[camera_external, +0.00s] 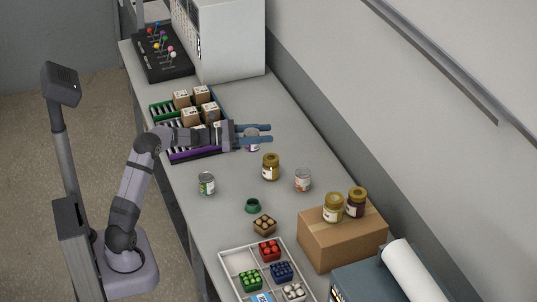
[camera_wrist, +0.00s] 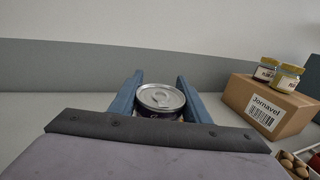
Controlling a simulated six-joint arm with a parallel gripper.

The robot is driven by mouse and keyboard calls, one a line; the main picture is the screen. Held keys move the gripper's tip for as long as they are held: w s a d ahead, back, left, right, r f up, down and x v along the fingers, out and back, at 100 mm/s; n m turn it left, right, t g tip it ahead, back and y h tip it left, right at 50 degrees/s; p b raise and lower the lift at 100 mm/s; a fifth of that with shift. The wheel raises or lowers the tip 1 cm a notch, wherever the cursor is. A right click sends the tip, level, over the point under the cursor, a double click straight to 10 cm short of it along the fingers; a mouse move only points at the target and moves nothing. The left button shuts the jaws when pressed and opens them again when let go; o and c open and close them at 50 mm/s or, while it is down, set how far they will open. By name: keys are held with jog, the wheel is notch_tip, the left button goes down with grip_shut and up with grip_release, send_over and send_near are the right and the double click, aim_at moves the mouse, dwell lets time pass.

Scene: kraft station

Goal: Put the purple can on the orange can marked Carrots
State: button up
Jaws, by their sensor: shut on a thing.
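My gripper is shut on this can. I cannot tell whether the can touches the table.
A green-labelled can (camera_external: 207,183), a gold-lidded jar (camera_external: 271,168) and a green ring-shaped item (camera_external: 253,206) stand nearby. A cardboard box (camera_external: 340,235) bears two jars. A compartment tray (camera_external: 240,262) lies in front. A rack with small boxes (camera_external: 176,112) is beside my arm.

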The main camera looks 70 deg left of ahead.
jog(key=w+d+r+m+h+p, duration=0.1)
jog(key=w+d+r, duration=0.25)
jog(key=d, duration=0.35)
jog(key=w+d+r+m+g+h, duration=0.15)
jog(key=w+d, duration=0.25)
jog(key=d, duration=0.4)
jog(key=w+d+r+h+p, duration=0.1)
jog(key=w+d+r, duration=0.2)
jog(key=d, duration=0.4)
jog(key=w+a+f+n+t+y, duration=0.1)
jog(key=w+a+n+t+y, duration=0.15)
jog(key=a+n+y, duration=0.4)
notch_tip(320, 180, down, 10)
jog(key=a+m+h+p, duration=0.1)
jog(key=m, duration=0.1)
jog(key=shift+w+a+m+g+p, duration=0.15)
jog(key=shift+w+m+g+p, duration=0.15)
jog(key=shift+m, duration=0.1)
jog(key=shift+f+b, duration=0.3)
jog(key=o, duration=1.1)
jog(key=shift+o, duration=0.2)
